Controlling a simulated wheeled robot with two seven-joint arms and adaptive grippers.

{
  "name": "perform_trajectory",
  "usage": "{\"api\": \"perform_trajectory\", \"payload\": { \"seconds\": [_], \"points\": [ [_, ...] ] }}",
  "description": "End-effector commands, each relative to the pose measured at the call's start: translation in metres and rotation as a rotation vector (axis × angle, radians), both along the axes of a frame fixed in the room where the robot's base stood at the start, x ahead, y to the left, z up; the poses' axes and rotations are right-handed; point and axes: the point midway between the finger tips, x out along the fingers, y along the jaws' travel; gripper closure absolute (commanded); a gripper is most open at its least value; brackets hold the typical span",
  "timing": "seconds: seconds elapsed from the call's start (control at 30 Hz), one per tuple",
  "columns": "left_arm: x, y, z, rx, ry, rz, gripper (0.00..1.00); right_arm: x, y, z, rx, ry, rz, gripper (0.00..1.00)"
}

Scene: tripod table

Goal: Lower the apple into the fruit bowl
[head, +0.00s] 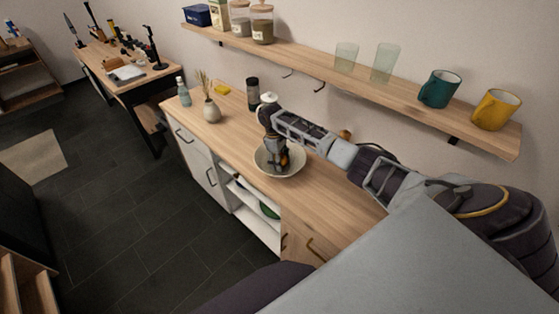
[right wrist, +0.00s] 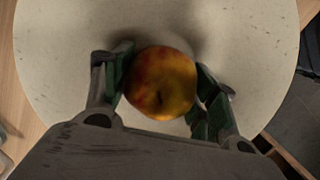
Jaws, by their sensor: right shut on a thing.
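The apple (right wrist: 160,82) is red and yellow and sits between the two fingers of my right gripper (right wrist: 163,88) in the right wrist view. My right gripper is shut on it. The pale fruit bowl (right wrist: 60,60) fills most of that view behind the apple. In the head view the bowl (head: 262,164) stands on the wooden counter, and my right gripper (head: 280,163) points down over its inside. The apple is mostly hidden by the gripper there. I cannot tell whether the apple touches the bowl. My left gripper is not in view.
On the counter (head: 325,195) stand a vase with dry stems (head: 211,108), a bottle (head: 184,93) and a dark jar (head: 253,93). A wall shelf above holds glasses, a green mug (head: 439,89) and a yellow mug (head: 496,110).

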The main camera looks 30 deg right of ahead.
Motion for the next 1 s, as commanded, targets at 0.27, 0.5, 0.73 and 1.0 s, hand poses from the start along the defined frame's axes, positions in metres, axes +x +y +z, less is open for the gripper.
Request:
{"api": "perform_trajectory", "payload": {
  "seconds": [0.27,0.5,0.73,1.0],
  "points": [
    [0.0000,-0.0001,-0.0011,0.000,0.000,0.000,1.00,0.0001,0.0001,-0.0023,0.000,0.000,0.000,0.69],
    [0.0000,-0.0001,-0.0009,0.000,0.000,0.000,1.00,0.0001,0.0000,-0.0021,0.000,0.000,0.000,0.35],
    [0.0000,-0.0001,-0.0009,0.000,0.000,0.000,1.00,0.0001,0.0000,-0.0021,0.000,0.000,0.000,0.17],
    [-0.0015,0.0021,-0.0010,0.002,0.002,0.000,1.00,0.0000,0.0000,-0.0019,0.000,0.000,0.000,0.17]
  ]
}}
